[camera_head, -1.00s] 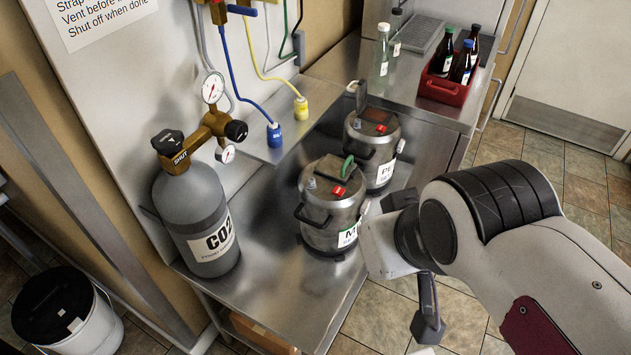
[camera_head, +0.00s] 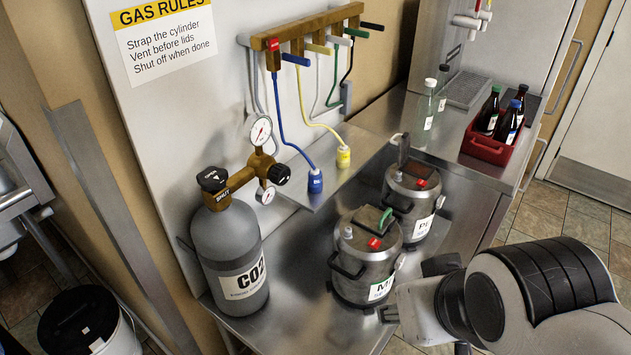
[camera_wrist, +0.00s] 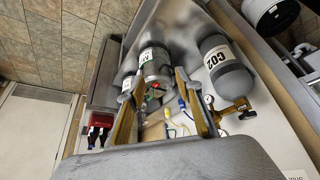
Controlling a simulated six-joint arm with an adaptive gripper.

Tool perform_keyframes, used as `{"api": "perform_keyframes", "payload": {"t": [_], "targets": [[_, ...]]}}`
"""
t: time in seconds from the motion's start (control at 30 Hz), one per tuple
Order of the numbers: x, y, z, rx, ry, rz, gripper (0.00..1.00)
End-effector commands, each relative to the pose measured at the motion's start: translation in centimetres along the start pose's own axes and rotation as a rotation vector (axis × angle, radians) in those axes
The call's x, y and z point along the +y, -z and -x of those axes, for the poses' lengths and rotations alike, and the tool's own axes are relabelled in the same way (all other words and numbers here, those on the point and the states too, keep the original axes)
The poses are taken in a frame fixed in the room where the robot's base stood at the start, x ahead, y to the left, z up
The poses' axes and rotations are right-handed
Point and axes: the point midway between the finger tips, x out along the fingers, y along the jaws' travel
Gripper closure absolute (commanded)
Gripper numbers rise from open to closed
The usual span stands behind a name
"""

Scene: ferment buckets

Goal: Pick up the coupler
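Two couplers on hoses stand on the narrow steel shelf (camera_head: 325,192) by the wall. The blue coupler (camera_head: 315,181) is at the end of a blue hose, and the yellow coupler (camera_head: 343,157) is behind it to the right, on a yellow hose. Both also show small in the wrist view, the blue coupler (camera_wrist: 181,103) and the yellow coupler (camera_wrist: 172,133). My gripper (camera_wrist: 160,75) is open and empty, its two fingers apart in the wrist view.
The CO2 cylinder (camera_head: 230,260) with its brass regulator stands left of the couplers. Two steel kegs, the front keg (camera_head: 365,270) and rear keg (camera_head: 412,205), stand between the shelf and my arm. A red crate (camera_head: 485,147) of bottles and a clear bottle (camera_head: 423,120) are behind.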

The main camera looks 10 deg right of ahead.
Motion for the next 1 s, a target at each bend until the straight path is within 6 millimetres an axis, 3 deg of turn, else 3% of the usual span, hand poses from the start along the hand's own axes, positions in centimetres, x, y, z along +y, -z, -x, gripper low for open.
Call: {"api": "perform_keyframes", "payload": {"t": [0.5, 0.77, 1.0], "targets": [[-0.1, -0.1, -0.3, -0.013, 0.001, 0.002, 0.50], [-0.2, -0.3, -2.0, -0.094, 0.003, 0.007, 0.50], [-0.4, 1.2, -3.8, -0.168, 0.006, 0.013, 0.50]]}}
